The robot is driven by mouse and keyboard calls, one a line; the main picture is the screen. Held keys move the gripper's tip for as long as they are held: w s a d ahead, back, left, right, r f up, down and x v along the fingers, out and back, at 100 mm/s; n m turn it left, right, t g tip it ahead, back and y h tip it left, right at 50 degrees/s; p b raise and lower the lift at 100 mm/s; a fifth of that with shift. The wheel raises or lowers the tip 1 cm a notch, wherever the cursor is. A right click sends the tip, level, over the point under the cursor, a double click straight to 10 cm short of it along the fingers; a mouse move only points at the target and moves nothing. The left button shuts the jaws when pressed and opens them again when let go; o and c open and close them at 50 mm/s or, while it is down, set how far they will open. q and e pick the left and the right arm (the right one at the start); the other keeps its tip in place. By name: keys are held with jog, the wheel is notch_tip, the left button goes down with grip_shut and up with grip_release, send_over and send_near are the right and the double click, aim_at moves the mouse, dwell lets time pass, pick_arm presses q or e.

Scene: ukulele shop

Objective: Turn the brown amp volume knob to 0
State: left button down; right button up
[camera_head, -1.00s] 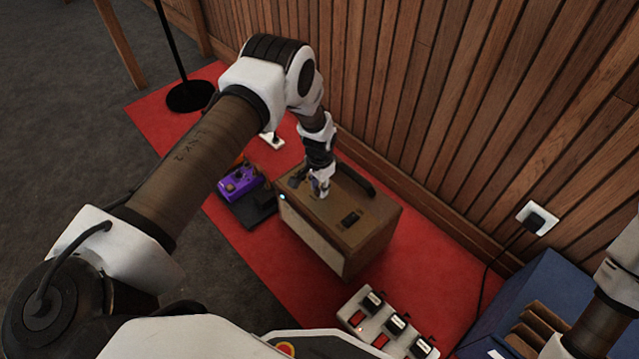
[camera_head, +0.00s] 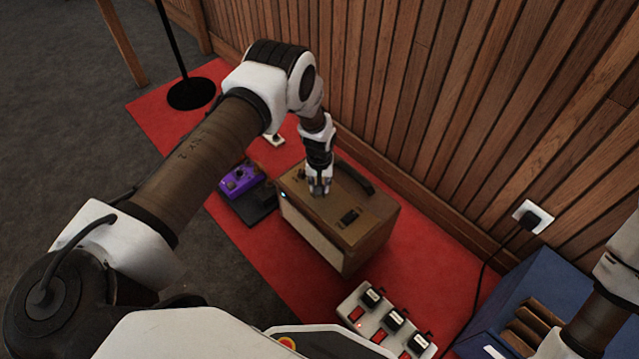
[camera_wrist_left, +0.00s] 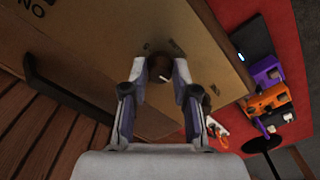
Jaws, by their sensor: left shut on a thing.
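The brown amp (camera_head: 345,232) stands on the red mat against the slatted wall, with its top panel facing up. In the left wrist view its top panel (camera_wrist_left: 95,50) fills the upper left, and a round dark brown knob (camera_wrist_left: 160,68) with a pale pointer line sits between the fingertips. My left gripper (camera_head: 319,190) reaches down to the amp top. In the wrist view its two fingers (camera_wrist_left: 159,75) are closed around the knob's sides. My right gripper is out of view; only part of that arm shows at the right edge.
A purple pedal (camera_head: 240,180) lies left of the amp, with an orange pedal (camera_wrist_left: 268,100) near it in the wrist view. A power strip (camera_head: 385,325) lies in front. A blue crate (camera_head: 535,285) stands at right. A black stand base (camera_head: 190,94) is at back left.

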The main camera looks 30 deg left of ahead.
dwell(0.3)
pick_arm(q)
jog(key=c, duration=0.9)
grip_release()
notch_tip(320, 180, up, 12)
jog(key=shift+f, duration=0.1)
